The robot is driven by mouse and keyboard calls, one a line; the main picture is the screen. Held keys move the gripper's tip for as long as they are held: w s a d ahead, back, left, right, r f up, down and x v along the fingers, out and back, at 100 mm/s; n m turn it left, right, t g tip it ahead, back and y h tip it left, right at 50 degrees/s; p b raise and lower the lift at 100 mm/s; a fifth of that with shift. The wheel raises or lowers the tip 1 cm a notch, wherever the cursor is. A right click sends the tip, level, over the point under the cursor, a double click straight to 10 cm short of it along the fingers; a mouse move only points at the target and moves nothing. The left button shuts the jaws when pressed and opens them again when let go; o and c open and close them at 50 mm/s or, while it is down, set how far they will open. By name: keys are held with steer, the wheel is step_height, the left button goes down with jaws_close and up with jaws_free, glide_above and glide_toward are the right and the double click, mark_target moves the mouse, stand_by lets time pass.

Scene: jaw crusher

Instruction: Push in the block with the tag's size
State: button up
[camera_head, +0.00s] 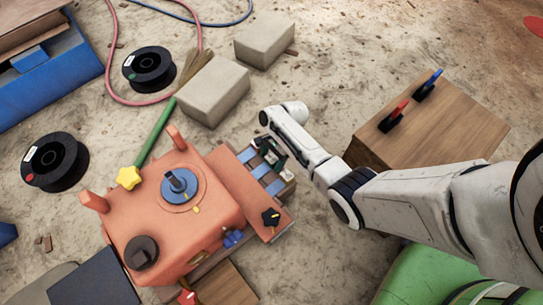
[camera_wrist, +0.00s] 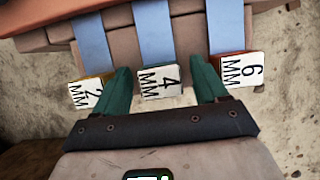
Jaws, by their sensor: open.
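Three blocks with white end labels stick out in a row from the orange crusher (camera_head: 190,210). In the wrist view they read 2 MM (camera_wrist: 85,93), 4 MM (camera_wrist: 160,82) and 6 MM (camera_wrist: 244,70), left to right, each in line with a blue strip. My gripper (camera_wrist: 163,88) is open, its green fingers on either side of the 4 MM block, in the gaps between the blocks. Whether the fingers touch any block, I cannot tell. In the head view my gripper (camera_head: 270,153) is at the blocks' outer ends. No tag with a readable size shows.
Two pale blocks (camera_head: 213,92) lie behind the crusher. Black spools (camera_head: 55,162), a blue box (camera_head: 45,75) and hoses lie at the left. Bare sandy ground shows between them.

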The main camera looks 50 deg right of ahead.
steer(key=shift+c, duration=0.3)
jaws_close()
steer(key=a, duration=0.1)
steer(key=a+p, duration=0.2)
steer(key=a, duration=0.1)
steer(key=shift+w+r, duration=0.25)
steer(key=shift+w, duration=0.1)
steer(key=shift+w+a+f, duration=0.15)
steer(key=shift+a+f, duration=0.05)
steer(key=shift+a, duration=0.25)
